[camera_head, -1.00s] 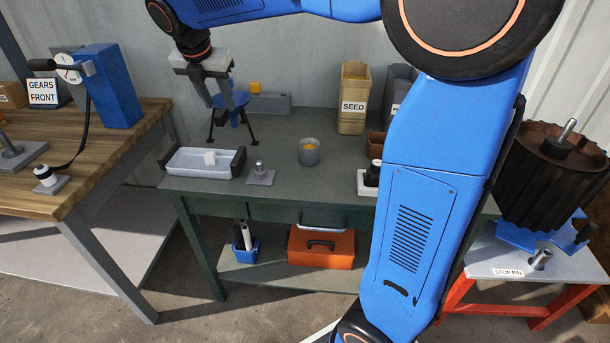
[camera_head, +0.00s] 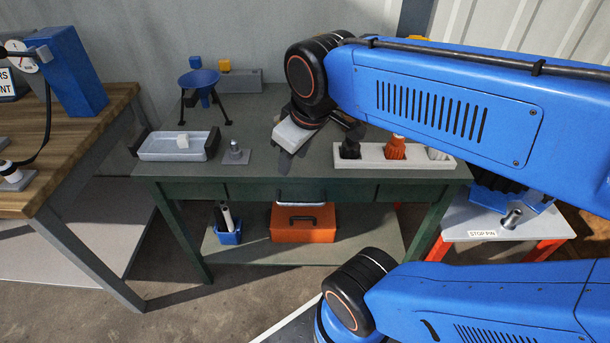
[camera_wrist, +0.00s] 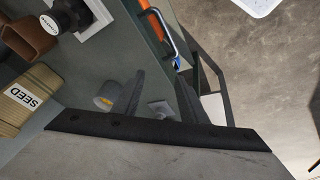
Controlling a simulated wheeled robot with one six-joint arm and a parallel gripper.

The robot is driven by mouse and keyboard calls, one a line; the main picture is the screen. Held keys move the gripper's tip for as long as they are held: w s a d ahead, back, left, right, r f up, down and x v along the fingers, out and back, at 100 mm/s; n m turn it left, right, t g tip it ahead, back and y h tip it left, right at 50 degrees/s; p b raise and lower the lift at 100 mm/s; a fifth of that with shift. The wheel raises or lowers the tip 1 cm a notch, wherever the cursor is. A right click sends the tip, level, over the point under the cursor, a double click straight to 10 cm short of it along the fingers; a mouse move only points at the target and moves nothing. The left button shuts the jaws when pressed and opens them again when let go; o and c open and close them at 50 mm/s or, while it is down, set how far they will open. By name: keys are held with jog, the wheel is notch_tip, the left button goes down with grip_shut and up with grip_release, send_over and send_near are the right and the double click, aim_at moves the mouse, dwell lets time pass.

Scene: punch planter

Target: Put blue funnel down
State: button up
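The blue funnel (camera_head: 199,79) rests bowl-up in the dark tripod stand (camera_head: 184,106) at the back left of the green table, in the head view. It is out of the wrist view. My gripper (camera_head: 288,163) is over the middle of the table, well to the right of the funnel and apart from it. In the wrist view the two dark fingers of my gripper (camera_wrist: 160,82) stand apart with nothing held between them. A grey cup with yellow contents (camera_wrist: 107,97) shows beside one finger; my gripper and arm hide it in the head view.
A pale tray with a white block (camera_head: 166,153) and a grey base with a peg (camera_head: 236,154) stand at the table's front left. A white holder with several coloured pieces (camera_head: 375,166) is at the right. The SEED box (camera_wrist: 28,98) shows in the wrist view.

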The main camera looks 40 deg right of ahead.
jog(key=s+f+m, duration=0.1)
jog(key=s+m, duration=0.1)
jog(key=s+f+m, duration=0.1)
jog(key=f, duration=0.1)
jog(key=shift+s+d+m, duration=0.1)
jog(key=shift+s+m, duration=0.3)
dwell(0.9)
